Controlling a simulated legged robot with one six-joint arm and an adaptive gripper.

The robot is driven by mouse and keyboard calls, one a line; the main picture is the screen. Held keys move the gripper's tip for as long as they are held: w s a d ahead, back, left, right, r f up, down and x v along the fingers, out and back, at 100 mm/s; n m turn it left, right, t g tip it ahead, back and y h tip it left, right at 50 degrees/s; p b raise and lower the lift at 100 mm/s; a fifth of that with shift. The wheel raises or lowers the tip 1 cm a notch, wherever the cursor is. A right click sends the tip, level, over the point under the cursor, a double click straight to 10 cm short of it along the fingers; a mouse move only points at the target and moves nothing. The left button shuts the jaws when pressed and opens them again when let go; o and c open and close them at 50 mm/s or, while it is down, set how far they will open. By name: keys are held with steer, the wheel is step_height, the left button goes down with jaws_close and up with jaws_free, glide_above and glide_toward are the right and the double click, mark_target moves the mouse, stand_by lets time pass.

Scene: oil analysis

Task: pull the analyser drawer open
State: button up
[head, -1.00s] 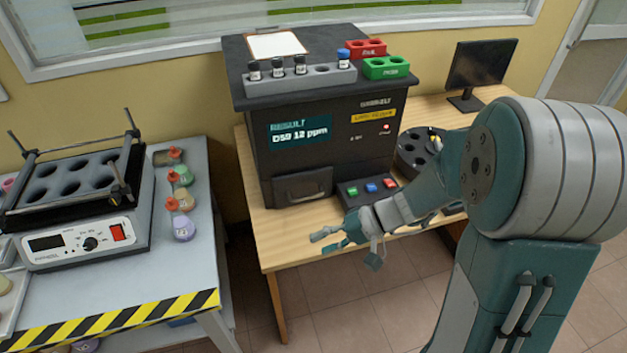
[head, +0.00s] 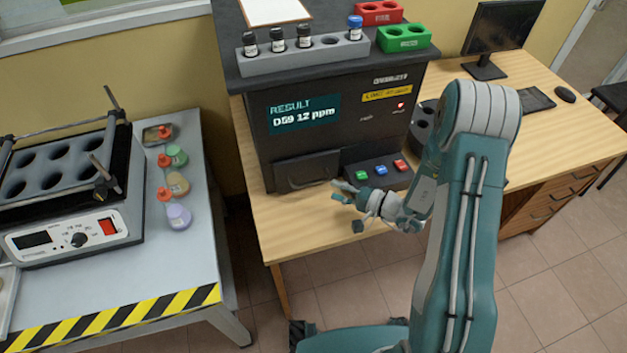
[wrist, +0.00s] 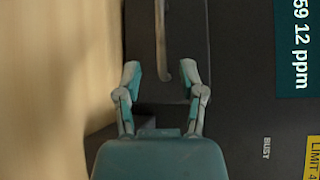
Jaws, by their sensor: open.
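The black analyser (head: 345,115) stands on the wooden table, its screen reading "RESULT D59 12 ppm". Its drawer (head: 308,168) is at the lower left of the front and looks shut. In the wrist view the drawer front (wrist: 145,30) fills the top middle, with its pale bar handle (wrist: 160,35) running down from the top edge. My gripper (head: 342,190) is at the drawer's lower right, in front of the analyser. In the wrist view my gripper (wrist: 160,75) is open and empty, its fingertips on either side of the handle's near end. Contact cannot be told.
A button panel (head: 378,174) with green, blue and red buttons sits just right of the drawer, close to my gripper. A grey rack (head: 300,58) of vials stands on the analyser. A grey bench (head: 120,265) with a heater block is on the left. Bare tabletop lies before the drawer.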

mark_target(312, 182)
steer(key=x, duration=0.7)
steer(key=shift+w+a, duration=0.15)
steer(key=shift+a, duration=0.15)
jaws_close()
